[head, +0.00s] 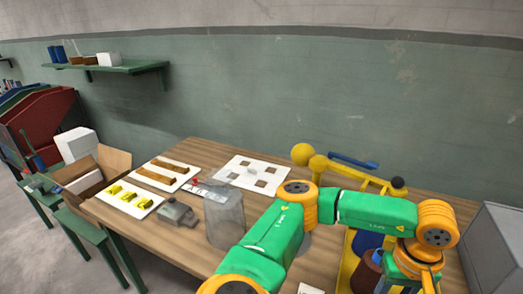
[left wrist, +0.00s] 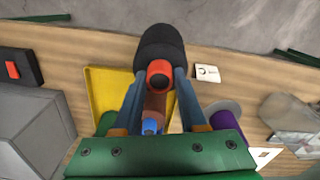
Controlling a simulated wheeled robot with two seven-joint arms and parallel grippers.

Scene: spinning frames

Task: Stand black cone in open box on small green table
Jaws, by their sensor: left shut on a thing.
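The black cone (left wrist: 160,45), dark and rounded with a red end (left wrist: 159,74), is in the left wrist view. My left gripper (left wrist: 159,85) is shut on it at the red end. In the head view my left arm reaches over the workbench to the right, and its fingers and the cone cannot be made out there. The open box (head: 117,162), brown cardboard with raised flaps, stands at the far left with pale items at it. It is beside the workbench, on the small green table (head: 75,222). My right gripper is not in view.
The wooden workbench (head: 170,232) bears white boards, a grey clamp-like block (head: 178,213), a translucent cylinder (head: 226,222) and a yellow stand (head: 345,170). Below my gripper are a yellow tray (left wrist: 100,85) and a purple spool (left wrist: 228,115). A grey box (left wrist: 30,130) stands at left.

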